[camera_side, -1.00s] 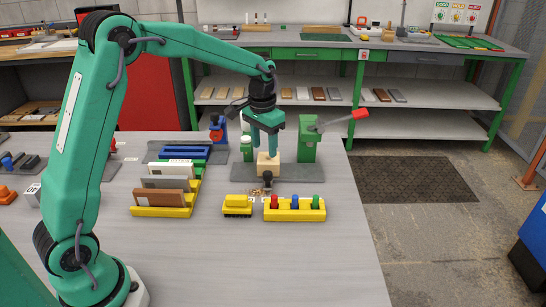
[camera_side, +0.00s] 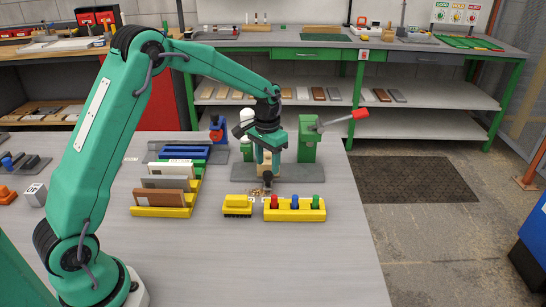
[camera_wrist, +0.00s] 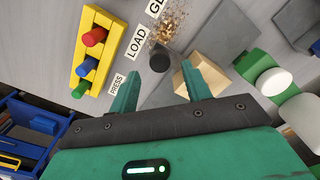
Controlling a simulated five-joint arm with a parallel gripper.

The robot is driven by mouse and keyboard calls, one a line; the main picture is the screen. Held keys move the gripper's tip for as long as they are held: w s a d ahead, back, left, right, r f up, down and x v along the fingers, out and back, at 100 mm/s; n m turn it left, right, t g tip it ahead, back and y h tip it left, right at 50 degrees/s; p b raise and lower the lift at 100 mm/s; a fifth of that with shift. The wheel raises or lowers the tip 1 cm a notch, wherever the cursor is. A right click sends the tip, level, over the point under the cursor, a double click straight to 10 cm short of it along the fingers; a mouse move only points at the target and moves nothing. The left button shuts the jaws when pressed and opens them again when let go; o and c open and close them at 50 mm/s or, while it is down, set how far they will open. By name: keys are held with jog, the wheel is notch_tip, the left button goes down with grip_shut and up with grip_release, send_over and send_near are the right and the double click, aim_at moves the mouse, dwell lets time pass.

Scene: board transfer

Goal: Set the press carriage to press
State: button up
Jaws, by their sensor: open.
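The press (camera_side: 307,140) is a green upright with a red-tipped lever, standing on a grey base plate (camera_side: 300,174). A pale wooden block (camera_wrist: 212,72) sits at the base, partly hidden by my gripper in the side view. A dark round knob (camera_side: 268,184) stands in front of the block; it also shows in the wrist view (camera_wrist: 160,58). Labels PRESS (camera_wrist: 117,84), LOAD (camera_wrist: 137,41) and one cut off, starting GL, lie beside it. My gripper (camera_side: 267,162) is open, pointing down behind the knob; in the wrist view its fingertips (camera_wrist: 162,77) lie either side of the knob's line, with no contact visible.
A yellow holder (camera_side: 294,213) with red, blue and green pegs and a yellow brush-like block (camera_side: 237,206) stand in front. Yellow racks (camera_side: 160,211) with boards are at left. Brown crumbs (camera_wrist: 172,20) lie near the knob. The front right tabletop is clear.

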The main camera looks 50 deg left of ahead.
aim_at(268, 173)
jog(key=shift+f, duration=1.75)
grip_shut()
